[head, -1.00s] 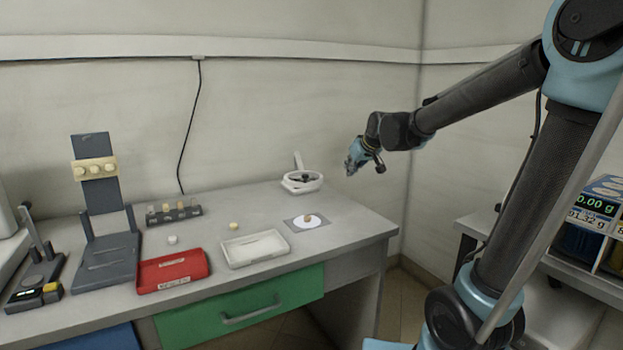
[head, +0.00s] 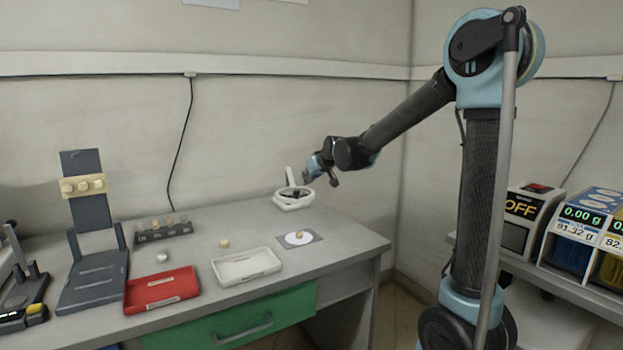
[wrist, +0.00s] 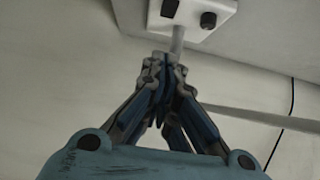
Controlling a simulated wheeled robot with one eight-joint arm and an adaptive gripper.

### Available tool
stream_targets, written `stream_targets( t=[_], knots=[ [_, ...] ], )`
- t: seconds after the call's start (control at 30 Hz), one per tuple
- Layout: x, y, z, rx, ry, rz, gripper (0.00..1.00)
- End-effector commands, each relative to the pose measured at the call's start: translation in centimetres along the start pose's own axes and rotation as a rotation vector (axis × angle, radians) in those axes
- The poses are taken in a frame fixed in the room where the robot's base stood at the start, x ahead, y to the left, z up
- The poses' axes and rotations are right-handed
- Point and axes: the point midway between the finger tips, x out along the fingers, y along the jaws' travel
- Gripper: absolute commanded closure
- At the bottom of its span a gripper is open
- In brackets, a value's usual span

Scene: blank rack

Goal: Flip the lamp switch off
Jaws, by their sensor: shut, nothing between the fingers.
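A white round-based device (head: 293,202) with an upright post and dark parts on top stands at the back right of the bench; I take it for the lamp. My gripper (head: 310,175) is just to the right of its post, above the base. In the wrist view a white housing (wrist: 222,8) is at the top, with a dark rectangular part (wrist: 169,8), a black round knob (wrist: 208,20) and a grey rod (wrist: 178,42). My shut, empty fingers point towards it, overlapping the rod's lower end. I cannot tell whether they touch, or which part is the switch.
The bench (head: 340,246) holds a red tray (head: 160,289), a white tray (head: 246,266), a small disc-marked plate (head: 318,238), a slotted block (head: 150,236) and a dark stand (head: 90,290). The wall is close behind.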

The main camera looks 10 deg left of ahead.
Motion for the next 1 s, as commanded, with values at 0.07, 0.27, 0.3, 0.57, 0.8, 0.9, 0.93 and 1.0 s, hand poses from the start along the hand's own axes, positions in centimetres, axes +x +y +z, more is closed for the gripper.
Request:
stream_targets(
  t=[0.07, 0.27, 0.3, 0.57, 0.8, 0.9, 0.93, 1.0],
  knots=[
    [1.1, 0.0, 0.0, 0.0, 0.0, 0.0, 1.0],
    [3.5, 0.0, 0.0, -0.001, 0.0, 0.0, 1.0],
    [4.0, 0.0, 0.0, -0.001, 0.0, 0.0, 1.0],
    [6.7, 0.0, 1.7, -0.001, 0.0, 0.001, 1.0],
    [7.7, 0.0, 2.8, -0.001, 0.0, 0.001, 1.0],
    [7.8, 0.0, 2.9, -0.001, 0.0, 0.001, 1.0],
    [7.8, 0.0, 2.9, -0.001, 0.0, 0.001, 1.0],
    [7.8, 0.0, 2.9, -0.001, 0.0, 0.001, 1.0]
  ],
)
